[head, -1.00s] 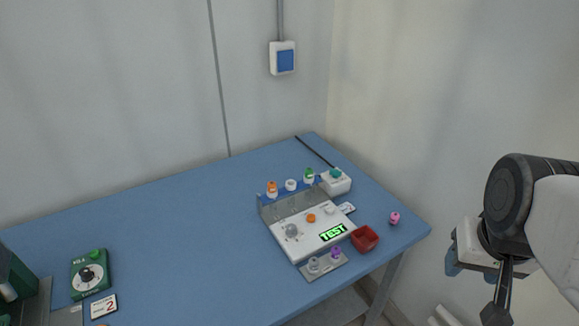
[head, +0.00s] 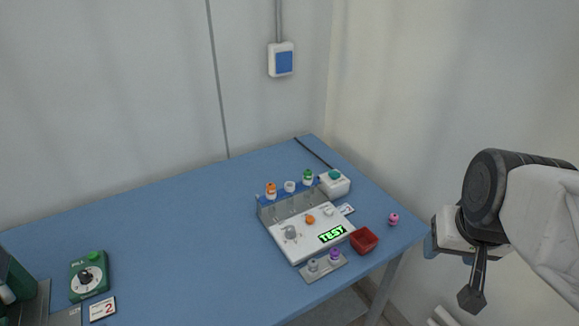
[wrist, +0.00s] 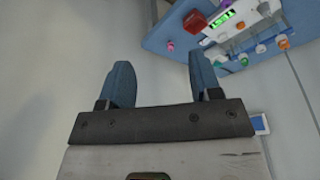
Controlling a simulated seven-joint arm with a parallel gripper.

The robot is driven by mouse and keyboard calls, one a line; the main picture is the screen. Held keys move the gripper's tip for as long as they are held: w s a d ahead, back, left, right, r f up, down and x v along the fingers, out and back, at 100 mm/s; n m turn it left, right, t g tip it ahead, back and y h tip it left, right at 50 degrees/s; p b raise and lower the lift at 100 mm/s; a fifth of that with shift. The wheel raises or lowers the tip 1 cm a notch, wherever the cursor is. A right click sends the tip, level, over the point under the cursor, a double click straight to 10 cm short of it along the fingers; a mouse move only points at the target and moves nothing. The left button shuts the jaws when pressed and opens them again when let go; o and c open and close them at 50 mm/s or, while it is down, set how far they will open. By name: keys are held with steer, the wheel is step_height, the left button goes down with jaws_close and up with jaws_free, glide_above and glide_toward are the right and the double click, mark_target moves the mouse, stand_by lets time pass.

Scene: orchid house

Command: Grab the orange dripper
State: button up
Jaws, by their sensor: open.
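The orange dripper (head: 271,190) stands upright at the left end of the row at the back of the white test device (head: 318,232). In the wrist view the orange dripper (wrist: 284,42) shows at the upper right, beyond the device. My gripper (head: 429,246) is right of the table's right edge in the head view, well away from the dripper. In the wrist view its two blue fingers (wrist: 161,66) are spread, with nothing between them.
A white dripper (head: 290,187) and a green-topped one (head: 308,177) share the row. A red tray (head: 364,240), a pink dripper (head: 393,219) and a grey holder with grey and purple drippers (head: 323,266) are nearby. The table's middle (head: 190,240) is clear.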

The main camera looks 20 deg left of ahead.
steer(key=w+a+f+n+t+y, duration=0.2)
steer(key=w+a+f, duration=0.1)
steer(key=w+a, duration=0.7)
steer(key=n+t+y, duration=0.1)
steer(key=t+y, duration=0.1)
steer(key=t, duration=0.5)
glide_toward(271, 187)
steer(key=shift+w+a+f, duration=0.35)
steer(key=shift+w+a, duration=0.15)
steer(key=shift+w, duration=0.2)
steer(key=shift+x, duration=1.25)
steer(key=shift+w, duration=0.15)
steer(key=shift+x, duration=2.5)
steer(key=shift+d, duration=0.15)
steer(key=c, duration=1)
